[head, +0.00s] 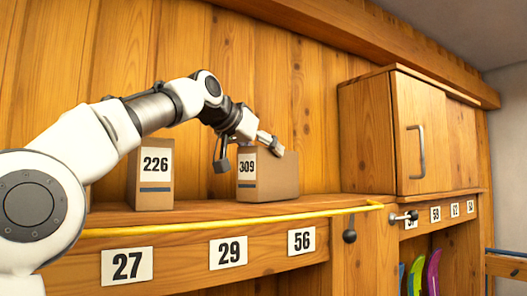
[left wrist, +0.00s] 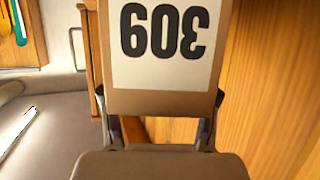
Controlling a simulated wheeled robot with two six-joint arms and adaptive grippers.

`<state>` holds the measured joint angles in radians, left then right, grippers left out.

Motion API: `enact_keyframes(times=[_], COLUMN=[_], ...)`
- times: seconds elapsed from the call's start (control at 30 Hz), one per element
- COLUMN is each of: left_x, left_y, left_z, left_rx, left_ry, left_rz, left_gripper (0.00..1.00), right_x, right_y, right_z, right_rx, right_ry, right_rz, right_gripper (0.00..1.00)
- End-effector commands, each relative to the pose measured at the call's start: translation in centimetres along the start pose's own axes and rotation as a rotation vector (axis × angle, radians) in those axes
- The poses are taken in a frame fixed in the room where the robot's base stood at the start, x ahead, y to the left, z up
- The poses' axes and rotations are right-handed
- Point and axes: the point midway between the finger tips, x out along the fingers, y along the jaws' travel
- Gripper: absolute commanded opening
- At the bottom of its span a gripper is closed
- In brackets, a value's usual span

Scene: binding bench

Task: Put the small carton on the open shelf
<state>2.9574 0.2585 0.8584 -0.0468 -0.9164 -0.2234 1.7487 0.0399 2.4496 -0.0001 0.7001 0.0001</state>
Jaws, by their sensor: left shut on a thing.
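A small brown carton labelled 309 (head: 275,178) stands upright on the open wooden shelf (head: 330,205), its base seeming to touch the board. My left gripper (head: 245,150) reaches it from the upper left and is shut on it. In the left wrist view the carton's label (left wrist: 160,45) appears upside down, with a finger at each side of the carton. A taller carton labelled 226 (head: 152,180) stands to its left on the same shelf, apart from it. My right gripper is not in view.
A yellow rail (head: 230,221) runs along the shelf's front edge, above number plates 27, 29 and 56. A closed wooden cabinet (head: 420,135) stands at the right. A plank wall is close behind the cartons.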

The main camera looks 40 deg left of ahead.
Motion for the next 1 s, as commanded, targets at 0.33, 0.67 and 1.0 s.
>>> enact_keyframes(times=[0.33,0.67,1.0], left_x=[0.1,0.0,-3.2], left_y=[0.0,0.0,0.0], left_z=[0.3,0.2,0.8], left_rx=[0.0,0.0,0.001], left_ry=[0.001,0.001,0.007], left_rz=[-0.001,-0.001,-0.003], left_gripper=[0.67,0.85,0.85], right_x=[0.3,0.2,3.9], right_y=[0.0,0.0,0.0], right_z=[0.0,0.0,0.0], right_rx=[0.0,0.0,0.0], right_ry=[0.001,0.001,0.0], right_rz=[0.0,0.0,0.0], right_gripper=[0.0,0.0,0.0])
